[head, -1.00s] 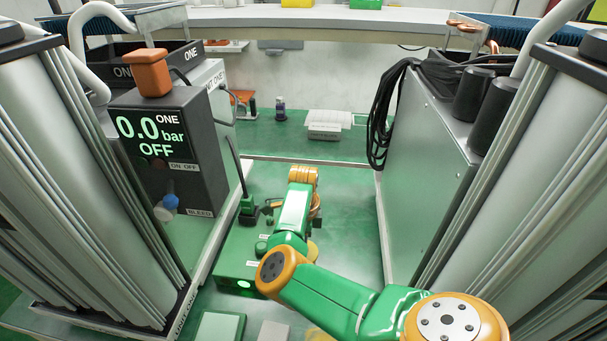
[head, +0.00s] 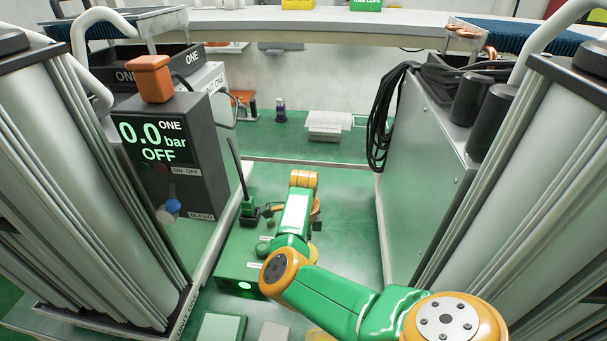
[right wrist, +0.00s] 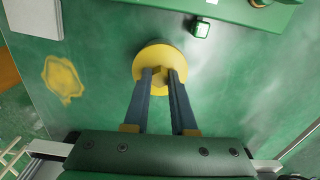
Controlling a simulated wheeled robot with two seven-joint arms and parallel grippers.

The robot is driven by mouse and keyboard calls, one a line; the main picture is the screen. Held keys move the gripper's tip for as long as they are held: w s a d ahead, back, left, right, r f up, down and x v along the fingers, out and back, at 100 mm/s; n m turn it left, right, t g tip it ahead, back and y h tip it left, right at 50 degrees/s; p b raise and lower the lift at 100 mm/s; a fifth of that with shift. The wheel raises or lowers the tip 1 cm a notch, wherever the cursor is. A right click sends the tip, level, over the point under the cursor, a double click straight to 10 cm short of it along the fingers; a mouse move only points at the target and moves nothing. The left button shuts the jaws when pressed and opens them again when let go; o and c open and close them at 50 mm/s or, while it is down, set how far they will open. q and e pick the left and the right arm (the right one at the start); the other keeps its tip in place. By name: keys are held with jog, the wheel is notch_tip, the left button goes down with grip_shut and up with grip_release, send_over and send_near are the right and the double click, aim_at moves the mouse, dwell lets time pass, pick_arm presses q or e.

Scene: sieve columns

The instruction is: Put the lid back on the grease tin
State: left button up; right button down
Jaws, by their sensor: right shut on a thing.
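My right gripper (right wrist: 160,75) is shut on a round yellow piece with a raised middle, which looks like the lid (right wrist: 152,54). Its fingers grip that raised middle. I cannot tell whether anything is under the yellow piece. A flat yellow patch (right wrist: 61,76) with a ring mark lies on the green surface to the left in the right wrist view; I cannot tell whether it is a smear. In the head view my right arm hides the gripper and most of the area around it. I cannot clearly make out the grease tin. My left gripper is not in view.
A green box (head: 232,262) with a lit green button stands left of my right arm. A black pump unit reading 0.0 bar (head: 165,165) stands further left. A grey metal cabinet (head: 425,175) with black cables bounds the right.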

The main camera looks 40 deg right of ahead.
dwell(0.3)
jog(key=shift+c, duration=0.9)
grip_release()
jog(key=shift+r, duration=0.1)
notch_tip(320, 180, up, 7)
jog(key=p, duration=0.7)
jog(key=shift+p, duration=0.4)
grip_shut()
jog(key=shift+f, duration=0.3)
dwell(0.3)
